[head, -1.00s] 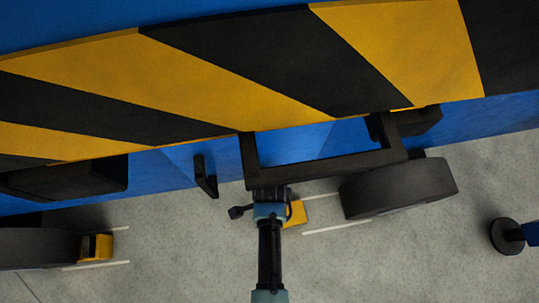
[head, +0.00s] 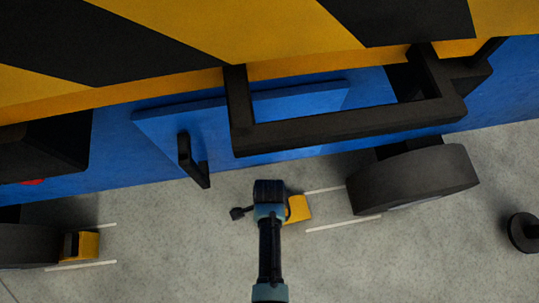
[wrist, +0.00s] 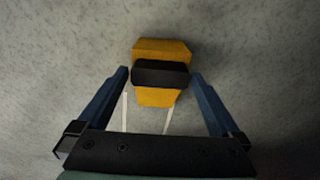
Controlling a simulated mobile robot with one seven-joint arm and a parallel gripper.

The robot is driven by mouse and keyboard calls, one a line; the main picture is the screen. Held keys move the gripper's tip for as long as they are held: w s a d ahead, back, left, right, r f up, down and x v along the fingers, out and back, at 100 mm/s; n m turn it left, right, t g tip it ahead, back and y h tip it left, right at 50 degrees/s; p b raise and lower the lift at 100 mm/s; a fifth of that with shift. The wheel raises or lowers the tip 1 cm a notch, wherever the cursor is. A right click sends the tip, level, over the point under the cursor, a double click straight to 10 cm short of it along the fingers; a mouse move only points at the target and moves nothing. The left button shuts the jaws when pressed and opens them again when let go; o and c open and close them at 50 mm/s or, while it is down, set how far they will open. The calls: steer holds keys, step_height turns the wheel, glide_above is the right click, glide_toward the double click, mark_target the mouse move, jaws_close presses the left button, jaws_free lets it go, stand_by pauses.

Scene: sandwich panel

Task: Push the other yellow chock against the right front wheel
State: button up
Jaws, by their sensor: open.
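The yellow chock (head: 298,208) lies on the floor left of the right front wheel (head: 415,182), with a clear gap between them. My gripper (head: 268,190) is just left of this chock in the head view and hides part of it. In the wrist view the chock (wrist: 160,97), yellow with a black band across it, lies between the two blue fingers of my gripper (wrist: 160,73). The fingers are open, with a gap showing on each side. I cannot tell how far above the floor they are.
Another yellow chock (head: 85,245) sits beside the left wheel (head: 28,245). A black frame (head: 345,132) and black handle (head: 192,162) stick out from the blue body (head: 160,165) above my gripper. White floor lines (head: 343,223) run towards the right wheel over clear floor.

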steer(key=shift+f, duration=0.6)
steer(key=shift+c, duration=0.2)
